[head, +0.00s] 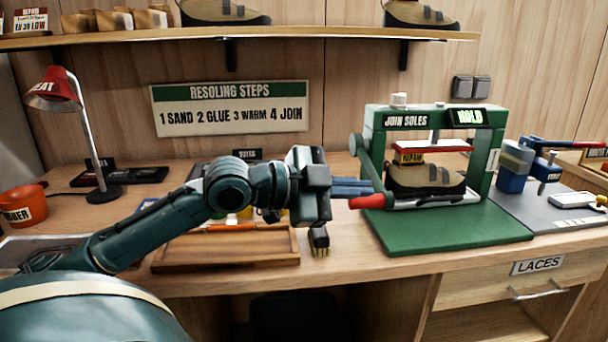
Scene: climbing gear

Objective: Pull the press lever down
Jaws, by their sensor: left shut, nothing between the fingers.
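The press (492,160) is a green frame signed "JOIN SOLES", with a lit "HOLD" display (467,117). A tan and dark shoe (428,178) sits in it, under a red plate (445,145). My left gripper (370,188) is shut and empty. Its blue fingers point right, just above the red handle in the picture; I cannot tell whether they touch it. My right gripper is out of view.
A red lamp (55,92) and an orange pot (22,206) stand at left. Blue tools (515,165) stand right of the press. A shelf (280,31) runs above.

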